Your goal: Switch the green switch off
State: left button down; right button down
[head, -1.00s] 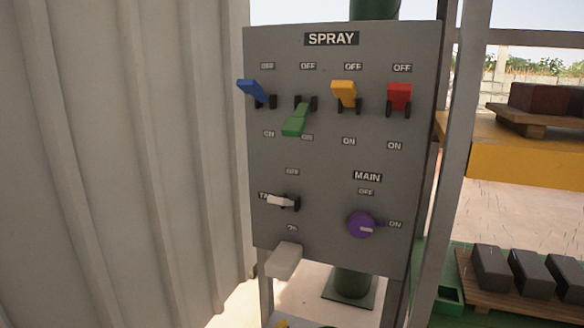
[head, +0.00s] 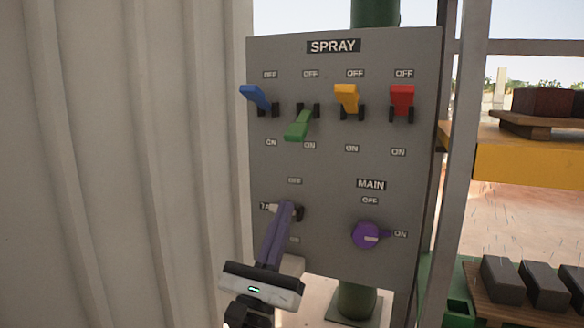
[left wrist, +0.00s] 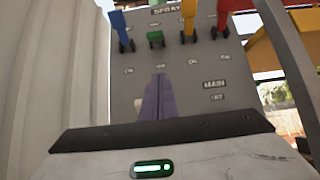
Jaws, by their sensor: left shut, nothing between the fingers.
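The green switch (head: 299,125) on the grey panel (head: 335,180) points down toward ON, while the blue, yellow and red switches beside it point up toward OFF. In the left wrist view the green switch (left wrist: 156,38) is above and a little left of my fingertips. My left gripper (head: 288,207) is shut and empty, its purple fingers together, below the green switch and apart from it. It covers most of the white switch. My left gripper also shows in the left wrist view (left wrist: 159,78). My right gripper is not in view.
The blue switch (head: 257,98) and yellow switch (head: 347,98) flank the green one closely, with the red switch (head: 402,99) farther right. The purple MAIN knob (head: 366,235) is lower right. A corrugated wall (head: 120,150) stands left. Racks with blocks (head: 505,280) stand right.

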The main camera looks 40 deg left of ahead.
aim_at(300, 125)
pick_arm(q)
jog(key=w+a+r+p, duration=0.1)
jog(key=w+r+p, duration=0.4)
jog(key=r, duration=0.5)
jog(key=shift+w+a, duration=0.15)
jog(key=shift+r, duration=0.1)
